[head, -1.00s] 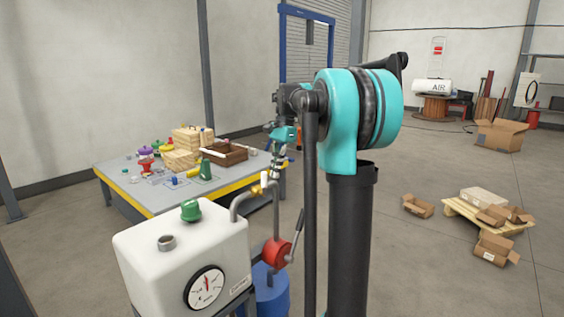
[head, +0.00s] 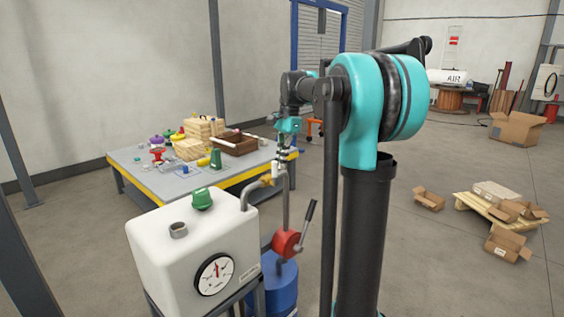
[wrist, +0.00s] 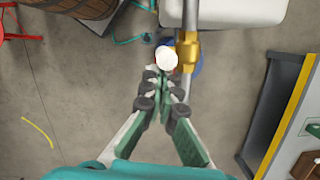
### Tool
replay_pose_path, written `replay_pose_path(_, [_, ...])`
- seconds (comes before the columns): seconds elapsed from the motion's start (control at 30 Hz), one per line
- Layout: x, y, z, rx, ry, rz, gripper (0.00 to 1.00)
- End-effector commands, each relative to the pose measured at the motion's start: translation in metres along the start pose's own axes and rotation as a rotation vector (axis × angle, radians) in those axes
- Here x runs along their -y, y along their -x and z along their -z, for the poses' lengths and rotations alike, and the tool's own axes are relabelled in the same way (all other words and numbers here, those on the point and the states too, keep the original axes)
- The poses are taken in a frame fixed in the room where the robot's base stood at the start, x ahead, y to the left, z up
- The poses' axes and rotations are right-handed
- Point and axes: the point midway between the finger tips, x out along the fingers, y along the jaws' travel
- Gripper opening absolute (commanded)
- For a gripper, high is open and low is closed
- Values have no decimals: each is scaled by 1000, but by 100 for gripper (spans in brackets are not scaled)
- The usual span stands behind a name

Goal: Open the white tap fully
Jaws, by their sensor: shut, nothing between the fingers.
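The white tap (wrist: 166,57) shows in the wrist view as a pale rounded handle end beside a brass valve body (wrist: 187,50) on a grey pipe. My gripper (wrist: 161,80) is shut and empty, its fingertips just short of the white handle in that picture. I cannot tell whether they touch it. In the head view my gripper (head: 279,165) points down close over the brass valve body (head: 267,181), on the pipe beside the white tank. The white handle is hard to make out there against my fingers, and its turn angle is unclear.
The white tank (head: 170,257) with a green cap and a gauge stands in front. A red hand pump (head: 287,244) with a lever sits right of it, over a blue drum (head: 281,285). Behind is a cluttered workbench (head: 130,164) with a yellow edge.

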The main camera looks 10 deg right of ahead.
Motion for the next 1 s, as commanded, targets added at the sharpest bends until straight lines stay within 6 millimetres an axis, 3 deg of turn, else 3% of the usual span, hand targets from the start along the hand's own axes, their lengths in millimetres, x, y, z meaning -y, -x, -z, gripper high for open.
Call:
replay_pose_path(0.47, [-2,1,-12,-113,9,22,0])
replay_pose_path(1.0, [-9,-9,-50,-571,36,112,0])
